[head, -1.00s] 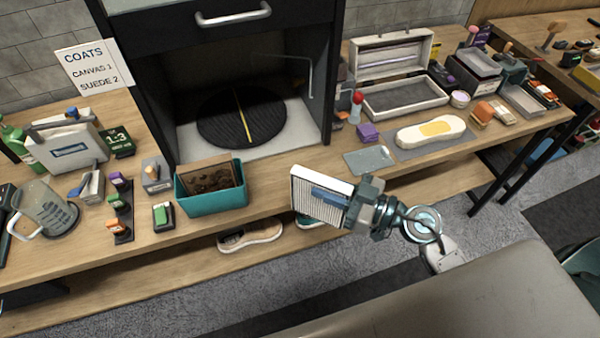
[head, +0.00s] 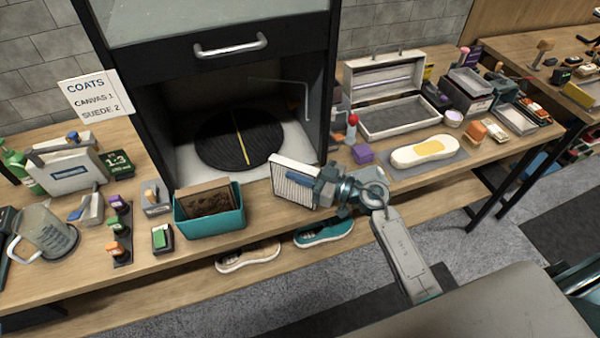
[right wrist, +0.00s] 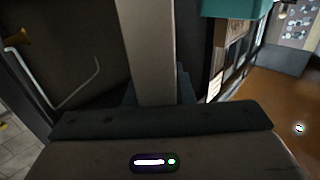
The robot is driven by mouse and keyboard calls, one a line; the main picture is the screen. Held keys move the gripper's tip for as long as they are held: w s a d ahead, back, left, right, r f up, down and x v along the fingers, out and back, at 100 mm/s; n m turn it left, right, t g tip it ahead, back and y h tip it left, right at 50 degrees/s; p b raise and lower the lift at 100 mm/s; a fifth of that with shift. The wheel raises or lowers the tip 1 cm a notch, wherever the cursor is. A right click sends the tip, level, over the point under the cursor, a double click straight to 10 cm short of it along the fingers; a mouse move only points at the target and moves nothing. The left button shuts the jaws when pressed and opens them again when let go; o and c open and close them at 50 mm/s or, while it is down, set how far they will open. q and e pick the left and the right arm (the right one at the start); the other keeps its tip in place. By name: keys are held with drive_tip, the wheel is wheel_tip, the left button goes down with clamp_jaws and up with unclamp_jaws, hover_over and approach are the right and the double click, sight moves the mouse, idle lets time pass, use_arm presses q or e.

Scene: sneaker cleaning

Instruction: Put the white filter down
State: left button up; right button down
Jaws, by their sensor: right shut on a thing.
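I cannot tell whether the filter touches the bench top. In the right wrist view a pale bar (right wrist: 152,50), likely the filter's edge, rises from the gripper; the fingers are mostly hidden there. My left gripper is not in view.
A teal bin (head: 210,222) with a brown content stands just left of the filter. The booth (head: 290,130) holds a black round turntable (head: 215,150). A purple block (head: 362,154) and a pale sole on a grey mat (head: 468,153) lie right. Shoes (head: 325,232) sit on the lower shelf.

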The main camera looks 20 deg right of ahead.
drive_tip(key=shift+f, duration=0.45)
drive_tip(key=c, duration=1.3)
unclamp_jaws()
drive_tip(key=shift+o, duration=0.2)
drive_tip(key=shift+s, duration=0.1)
drive_tip(key=b+v, duration=0.3)
drive_tip(key=v, duration=0.9)
